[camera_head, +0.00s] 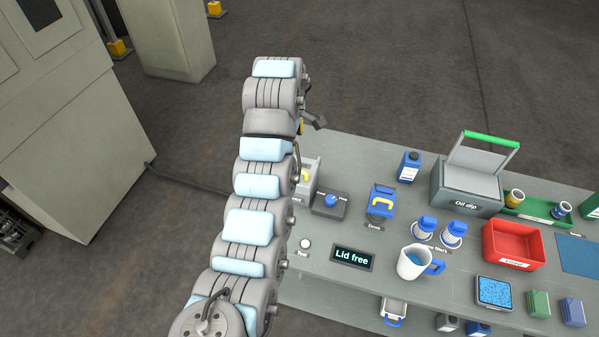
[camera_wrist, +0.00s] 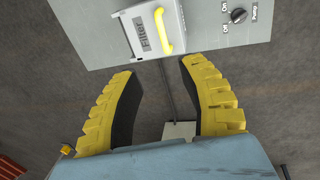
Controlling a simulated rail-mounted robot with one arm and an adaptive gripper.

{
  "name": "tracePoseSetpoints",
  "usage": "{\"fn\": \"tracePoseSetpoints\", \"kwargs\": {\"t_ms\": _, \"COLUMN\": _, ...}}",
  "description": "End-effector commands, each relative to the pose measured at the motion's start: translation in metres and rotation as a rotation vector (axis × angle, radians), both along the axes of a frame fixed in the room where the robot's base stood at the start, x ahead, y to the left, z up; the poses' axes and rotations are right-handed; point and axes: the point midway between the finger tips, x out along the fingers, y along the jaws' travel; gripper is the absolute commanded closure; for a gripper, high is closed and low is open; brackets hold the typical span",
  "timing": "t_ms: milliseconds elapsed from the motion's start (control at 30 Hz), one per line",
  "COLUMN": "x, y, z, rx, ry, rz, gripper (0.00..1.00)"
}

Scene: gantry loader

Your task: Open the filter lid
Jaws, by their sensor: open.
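The filter box (camera_wrist: 139,37) is at the top of the wrist view, with a pale lid labelled "Filter" and a curved yellow handle (camera_wrist: 162,32) on its right side. The lid looks shut. The fingers lie below the box in the wrist view, apart from the handle. In the head view the gripper is mostly hidden behind the arm.
A display (camera_head: 352,257) on the bench reads "Lid free". A blue-knobbed switch box (camera_head: 330,203) stands right of the filter. The oil dip box (camera_head: 467,185), a blue-and-white mug (camera_head: 411,263) and a red bin (camera_head: 513,245) stand farther right.

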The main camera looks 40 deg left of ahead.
Motion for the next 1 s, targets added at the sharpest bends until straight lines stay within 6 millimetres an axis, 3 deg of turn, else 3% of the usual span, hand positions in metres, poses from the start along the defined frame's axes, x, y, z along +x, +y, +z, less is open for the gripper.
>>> {"fn": "tracePoseSetpoints", "kwargs": {"t_ms": 1000, "x": 0.018, "y": 0.008, "z": -0.11, "rx": -0.004, "ry": 0.008, "rz": 0.003, "gripper": 0.59}}
